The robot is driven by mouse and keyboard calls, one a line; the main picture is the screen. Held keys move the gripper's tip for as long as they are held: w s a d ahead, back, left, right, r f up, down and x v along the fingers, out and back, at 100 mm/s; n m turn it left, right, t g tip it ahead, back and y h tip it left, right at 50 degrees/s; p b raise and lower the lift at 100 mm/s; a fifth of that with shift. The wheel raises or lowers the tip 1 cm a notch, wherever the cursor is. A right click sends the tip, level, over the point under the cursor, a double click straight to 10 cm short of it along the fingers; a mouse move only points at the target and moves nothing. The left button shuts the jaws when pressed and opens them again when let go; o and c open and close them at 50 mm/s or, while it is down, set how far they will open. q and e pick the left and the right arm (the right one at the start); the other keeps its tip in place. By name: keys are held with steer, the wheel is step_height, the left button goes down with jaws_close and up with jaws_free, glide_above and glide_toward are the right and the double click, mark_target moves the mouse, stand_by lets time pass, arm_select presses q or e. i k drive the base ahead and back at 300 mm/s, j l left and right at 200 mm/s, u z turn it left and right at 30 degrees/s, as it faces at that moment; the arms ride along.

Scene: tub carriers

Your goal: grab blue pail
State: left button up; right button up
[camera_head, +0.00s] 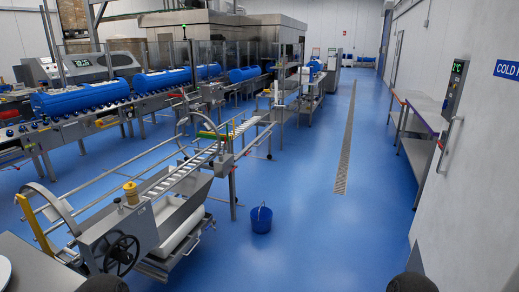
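The blue pail (261,221) stands upright on the blue floor near the middle of the view, with a thin handle at its top. It is just right of the metal roller machine and apart from it. Neither of my grippers shows. Two dark rounded shapes at the bottom edge, left and right, look like parts of my own arms.
A metal machine (120,241) with a black handwheel fills the lower left. Conveyors carrying blue cylinders (80,97) run behind it. A metal table (422,112) stands by the right wall and a grey door (470,190). The floor (310,225) right of the pail is clear.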

mark_target(261, 216)
steer(key=i, duration=2.85)
steer(key=i+u, duration=0.15)
steer(key=i, duration=0.55)
steer(key=i+l, duration=0.2)
steer(key=i, duration=0.5)
steer(key=i+l+u, duration=0.1)
steer(key=i+u, duration=0.15)
steer(key=i, duration=0.2)
